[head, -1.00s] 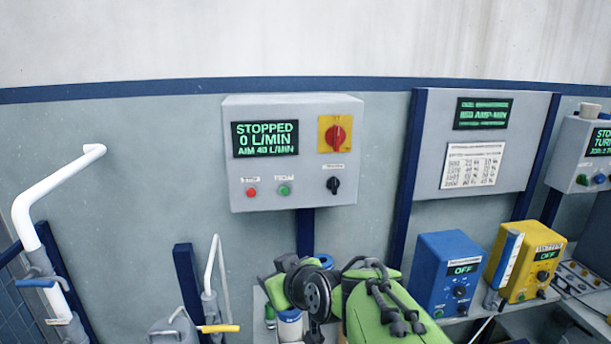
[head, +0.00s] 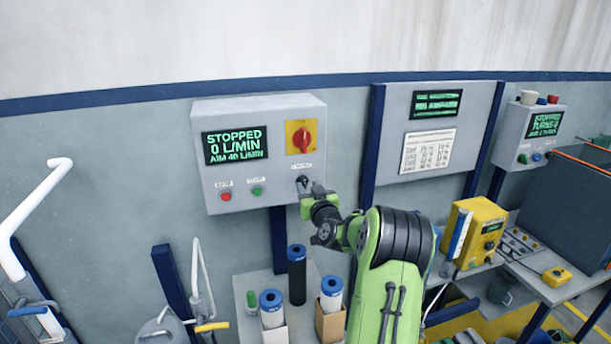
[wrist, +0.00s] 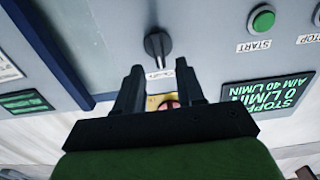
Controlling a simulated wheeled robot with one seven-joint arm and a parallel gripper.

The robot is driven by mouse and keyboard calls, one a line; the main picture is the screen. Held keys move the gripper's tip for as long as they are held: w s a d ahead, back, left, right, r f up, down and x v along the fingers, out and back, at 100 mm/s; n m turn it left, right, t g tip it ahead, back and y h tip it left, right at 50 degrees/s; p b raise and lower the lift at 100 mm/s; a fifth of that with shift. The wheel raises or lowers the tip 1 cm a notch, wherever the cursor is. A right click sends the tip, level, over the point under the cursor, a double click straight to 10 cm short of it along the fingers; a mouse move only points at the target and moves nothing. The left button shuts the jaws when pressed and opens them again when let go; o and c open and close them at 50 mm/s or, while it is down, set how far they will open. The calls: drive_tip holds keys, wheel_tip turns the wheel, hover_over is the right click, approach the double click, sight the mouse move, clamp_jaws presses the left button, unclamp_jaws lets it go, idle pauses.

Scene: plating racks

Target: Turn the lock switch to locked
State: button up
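The grey control panel (head: 235,175) hangs on the wall, its screen reading STOPPED, 0 L/MIN, AIM 40 L/MIN. A black knob switch (wrist: 157,43) sits at its lower right corner; the small label beside it is unreadable. In the wrist view its grip runs roughly up and down the picture. My gripper (wrist: 158,68) is open, its two dark fingers on either side of the knob in the picture. Whether they touch it I cannot tell.
A red rotary switch (head: 302,140) on a yellow plate is just above the knob. A red button (head: 225,197) and a green button (head: 257,191) are to the left. Blue-capped cylinders (head: 297,275) stand on a shelf below. A yellow box (head: 475,232) is at the right.

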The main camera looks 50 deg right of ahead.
sight(305, 182)
drive_tip(key=x, duration=0.3)
drive_tip(key=shift+w+p, duration=0.1)
drive_tip(key=shift+p, duration=0.2)
drive_tip(key=shift+c, duration=0.4)
clamp_jaws()
